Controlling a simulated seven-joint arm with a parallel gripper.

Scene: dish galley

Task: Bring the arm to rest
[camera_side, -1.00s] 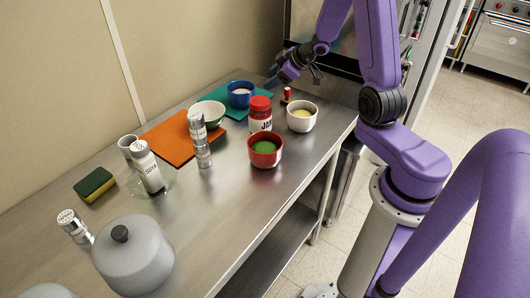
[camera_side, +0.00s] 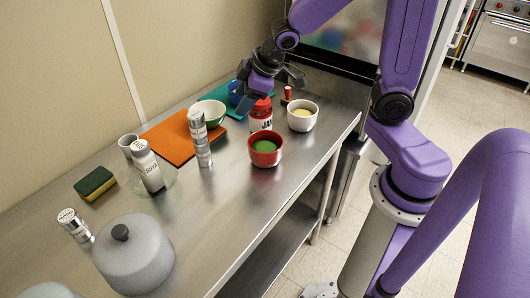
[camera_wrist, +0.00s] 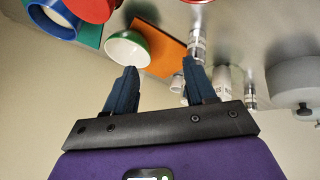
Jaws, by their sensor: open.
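My gripper (camera_side: 250,96) is open and empty. In the side view it hangs over the far part of the steel counter, in front of the blue cup (camera_side: 233,93) and close to the red-lidded jam jar (camera_side: 261,118); whether it touches either cannot be told. In the wrist view my gripper (camera_wrist: 159,68) shows two dark blue fingers spread apart with nothing between them. The green-and-white bowl (camera_wrist: 128,50) and the orange mat (camera_wrist: 166,50) appear beyond the fingers.
A red bowl (camera_side: 265,160) with green contents and a white bowl (camera_side: 302,126) stand at the counter's right. The front middle counter is bare.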

